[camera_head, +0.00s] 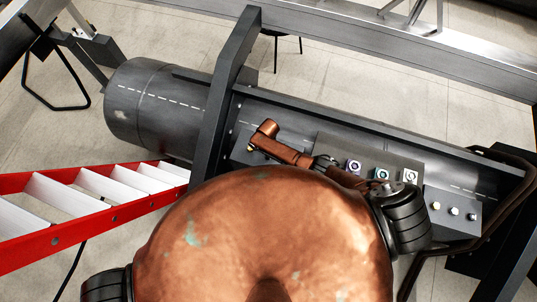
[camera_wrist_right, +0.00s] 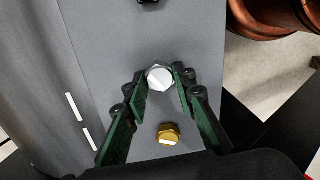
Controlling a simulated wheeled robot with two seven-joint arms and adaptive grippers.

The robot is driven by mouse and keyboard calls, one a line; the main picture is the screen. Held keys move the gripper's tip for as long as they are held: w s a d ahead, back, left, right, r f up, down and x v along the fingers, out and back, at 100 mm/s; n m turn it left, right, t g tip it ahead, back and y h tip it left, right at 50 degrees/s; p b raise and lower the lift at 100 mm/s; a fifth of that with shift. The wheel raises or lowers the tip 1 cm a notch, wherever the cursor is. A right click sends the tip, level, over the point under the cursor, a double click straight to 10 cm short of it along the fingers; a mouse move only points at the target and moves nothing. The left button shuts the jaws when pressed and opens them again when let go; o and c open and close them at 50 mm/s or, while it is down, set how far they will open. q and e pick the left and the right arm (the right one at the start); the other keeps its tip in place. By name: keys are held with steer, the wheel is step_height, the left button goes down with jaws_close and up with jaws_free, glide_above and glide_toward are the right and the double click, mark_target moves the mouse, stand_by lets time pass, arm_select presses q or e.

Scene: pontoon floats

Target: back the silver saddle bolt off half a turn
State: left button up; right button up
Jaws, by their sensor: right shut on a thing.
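The silver saddle bolt (camera_wrist_right: 160,77) is a hex head with a white mark, set in a grey plate (camera_wrist_right: 195,45) in the right wrist view. My right gripper (camera_wrist_right: 161,84) has its green-lined fingers on either side of this head and is shut on it. A brass bolt (camera_wrist_right: 169,134) with a white mark sits just below it, between the finger bases. A dark bolt (camera_wrist_right: 147,2) is cut off at the top edge. In the head view my copper arm covers the right gripper and the silver bolt. My left gripper is in neither view.
A dark pontoon float (camera_head: 150,105) lies across the head view, with a grey upright (camera_head: 222,95) over it. Ringed bolts (camera_head: 382,174) and another bolt row (camera_head: 453,211) stand to the right. A red ladder (camera_head: 95,222) is at left. Bent pipes (camera_head: 500,208) are at right.

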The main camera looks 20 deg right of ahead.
steer(key=shift+w+n, duration=0.1)
steer(key=shift+n, duration=0.4)
steer(key=n, duration=0.3)
steer(key=shift+n, duration=0.4)
steer(key=o, duration=0.6)
steer(key=shift+n, duration=0.6)
steer(key=o, duration=0.4)
steer(key=shift+c, duration=0.2)
steer(key=shift+r, duration=0.15)
step_height(320, 180, up, 6)
steer(key=p, duration=0.5)
